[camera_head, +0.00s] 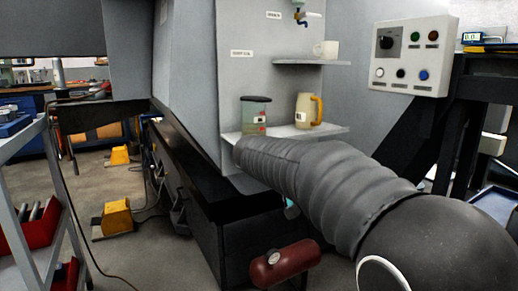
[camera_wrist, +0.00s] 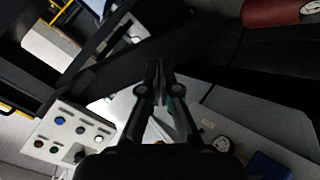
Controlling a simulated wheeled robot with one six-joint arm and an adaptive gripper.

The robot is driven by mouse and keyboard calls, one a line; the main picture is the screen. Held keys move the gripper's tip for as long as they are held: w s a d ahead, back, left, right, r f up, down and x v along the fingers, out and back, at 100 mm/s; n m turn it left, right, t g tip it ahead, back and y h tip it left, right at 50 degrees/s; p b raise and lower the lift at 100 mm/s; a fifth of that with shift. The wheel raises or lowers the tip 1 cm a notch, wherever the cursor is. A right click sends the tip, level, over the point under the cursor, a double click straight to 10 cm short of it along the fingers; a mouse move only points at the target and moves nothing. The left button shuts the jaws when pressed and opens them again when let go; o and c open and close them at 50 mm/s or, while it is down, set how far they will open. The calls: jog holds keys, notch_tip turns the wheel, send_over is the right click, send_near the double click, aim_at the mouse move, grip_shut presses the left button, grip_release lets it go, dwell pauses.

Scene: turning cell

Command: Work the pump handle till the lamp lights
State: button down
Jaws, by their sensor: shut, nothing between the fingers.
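My gripper (camera_wrist: 160,92) is in the middle of the wrist view, its two dark fingers shut with nothing between them. In the head view my grey ribbed arm reaches toward the machine and hides the gripper. I cannot make out a pump handle in either view. A light control panel (camera_head: 418,58) hangs at the upper right of the head view, with a dark knob, a green round (camera_head: 415,37), a red round (camera_head: 433,36) and several buttons. Which one is the lamp, and whether any is lit, I cannot tell. The panel (camera_wrist: 58,145) also shows in the wrist view.
A red cylinder with a gauge (camera_head: 284,263) sits low before the black machine base; it also shows in the wrist view (camera_wrist: 284,12). A shelf (camera_head: 330,131) holds a clear container (camera_head: 255,116) and a yellow-handled jug (camera_head: 304,110). Yellow pedals (camera_head: 117,217) stand on the floor.

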jog(key=w+a+r+m+t+h+p, duration=0.1)
jog(key=w+a+m+t+h, duration=0.2)
jog(key=a, duration=0.9)
jog(key=w+a+r+m+t+h+p, duration=0.1)
jog(key=w+a+r+m+t+h, duration=0.1)
jog(key=w+a, duration=0.5)
jog(key=a+m+h, duration=0.1)
jog(key=a, duration=0.4)
jog(key=shift+a+r+t+h, duration=0.25)
jog(key=shift+t+h, duration=0.15)
jog(key=shift+w, duration=0.15)
jog(key=p+x, duration=0.1)
jog(key=x, duration=0.9)
jog(key=shift+f, duration=0.2)
